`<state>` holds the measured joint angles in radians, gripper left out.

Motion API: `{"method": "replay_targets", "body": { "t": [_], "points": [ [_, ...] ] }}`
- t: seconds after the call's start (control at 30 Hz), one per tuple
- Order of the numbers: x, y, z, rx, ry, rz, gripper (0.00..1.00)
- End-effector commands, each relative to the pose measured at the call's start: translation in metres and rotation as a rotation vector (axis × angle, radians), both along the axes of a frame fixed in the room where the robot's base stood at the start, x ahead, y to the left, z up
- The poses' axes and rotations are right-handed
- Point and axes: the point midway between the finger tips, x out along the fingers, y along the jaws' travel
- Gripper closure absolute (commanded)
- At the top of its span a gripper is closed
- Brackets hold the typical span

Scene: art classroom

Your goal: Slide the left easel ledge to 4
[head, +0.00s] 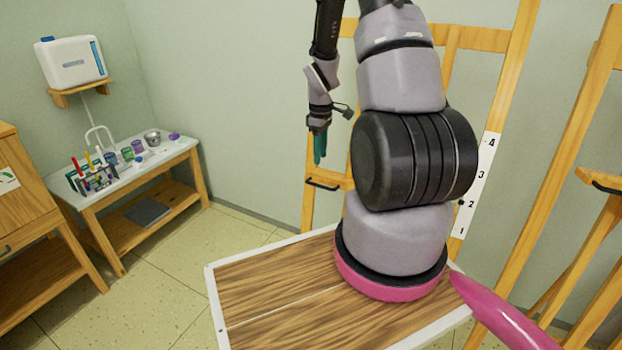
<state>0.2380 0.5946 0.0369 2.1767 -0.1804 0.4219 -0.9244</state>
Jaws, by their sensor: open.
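The left easel (517,70) is a wooden frame standing behind my arm. A white scale (481,172) marked 1 to 4 from bottom to top runs along its right upright. Its ledge (340,180) shows only at its left end, with a black handle (322,185) in front; my arm hides the rest. A small dark mark beside the scale is near 2. My gripper (319,158), with teal fingers, points down and is open. In the picture it is just above the handle; whether it touches the handle or ledge cannot be told.
A second easel (577,150) stands at the right edge, with its own ledge and black handle. A white-topped table (185,150) with art supplies stands at the left, beside a wooden cabinet (22,200). A white box (72,66) sits on a wall shelf. Floor between is clear.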

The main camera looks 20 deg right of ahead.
Motion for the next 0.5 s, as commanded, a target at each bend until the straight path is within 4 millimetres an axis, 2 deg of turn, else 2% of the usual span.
{"method": "replay_targets", "body": {
  "t": [0.3,0.5],
  "points": [
    [-0.001,0.0,-0.057,0.0,0.004,-0.003,0.56],
    [-0.001,0.0,-0.087,0.001,0.003,-0.003,0.56]
  ]
}}
